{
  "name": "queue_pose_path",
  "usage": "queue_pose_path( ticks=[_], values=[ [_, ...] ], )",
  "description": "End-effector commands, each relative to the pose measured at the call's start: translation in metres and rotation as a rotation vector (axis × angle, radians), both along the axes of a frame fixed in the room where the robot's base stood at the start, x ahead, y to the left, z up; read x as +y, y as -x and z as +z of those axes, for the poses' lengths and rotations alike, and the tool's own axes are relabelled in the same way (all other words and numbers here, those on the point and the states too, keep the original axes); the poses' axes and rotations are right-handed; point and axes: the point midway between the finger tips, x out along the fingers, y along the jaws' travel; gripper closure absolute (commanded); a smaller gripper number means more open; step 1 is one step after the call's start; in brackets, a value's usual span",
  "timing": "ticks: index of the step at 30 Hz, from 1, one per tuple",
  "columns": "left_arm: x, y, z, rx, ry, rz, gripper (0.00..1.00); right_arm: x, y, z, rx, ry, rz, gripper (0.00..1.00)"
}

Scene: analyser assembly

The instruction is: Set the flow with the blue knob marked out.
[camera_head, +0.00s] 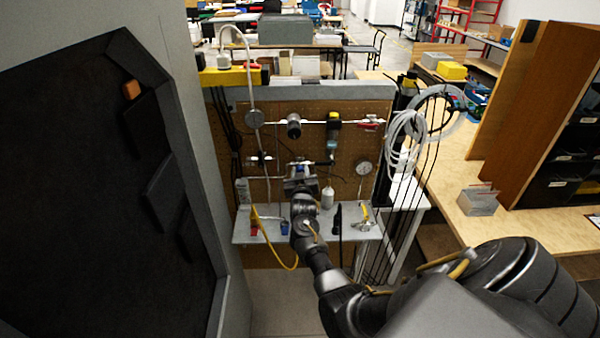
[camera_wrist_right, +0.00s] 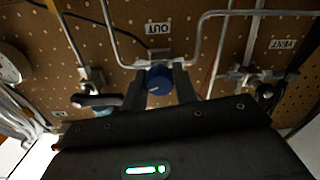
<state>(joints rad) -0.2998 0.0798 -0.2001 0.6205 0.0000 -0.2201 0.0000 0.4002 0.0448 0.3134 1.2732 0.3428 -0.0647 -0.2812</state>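The blue knob (camera_wrist_right: 158,80) sits on a pipe fitting on the pegboard, just below a label reading OUT (camera_wrist_right: 158,28), which appears upside down in the right wrist view. My right gripper (camera_wrist_right: 159,88) has one dark finger on each side of the knob. I cannot tell whether the fingers press on it or leave a small gap. My left gripper is not in view.
The pegboard (camera_head: 345,150) carries pipes, valves and a round gauge (camera_head: 362,168). A grey shelf (camera_head: 262,232) below holds a white bottle (camera_head: 327,197) and small parts. A VENT label (camera_wrist_right: 283,44) is near another fitting. A large dark panel (camera_head: 90,200) stands at left.

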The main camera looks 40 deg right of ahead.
Motion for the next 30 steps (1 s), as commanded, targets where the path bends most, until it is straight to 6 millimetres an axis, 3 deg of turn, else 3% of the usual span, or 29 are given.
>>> queue_pose_path(
  ticks=[1, 4, 16, 30],
  values=[
    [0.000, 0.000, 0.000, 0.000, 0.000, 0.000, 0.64, 0.001, 0.000, 0.000, 0.000, -0.001, 0.001, 0.64],
    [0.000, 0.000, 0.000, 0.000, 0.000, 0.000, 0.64, 0.000, 0.000, 0.000, -0.001, -0.001, 0.000, 0.51],
    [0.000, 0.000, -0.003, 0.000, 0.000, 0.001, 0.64, 0.005, 0.006, -0.001, -0.001, 0.000, 0.000, 0.51],
    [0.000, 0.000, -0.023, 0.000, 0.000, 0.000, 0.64, 0.055, 0.070, -0.003, 0.000, -0.002, 0.001, 0.51]
  ],
)
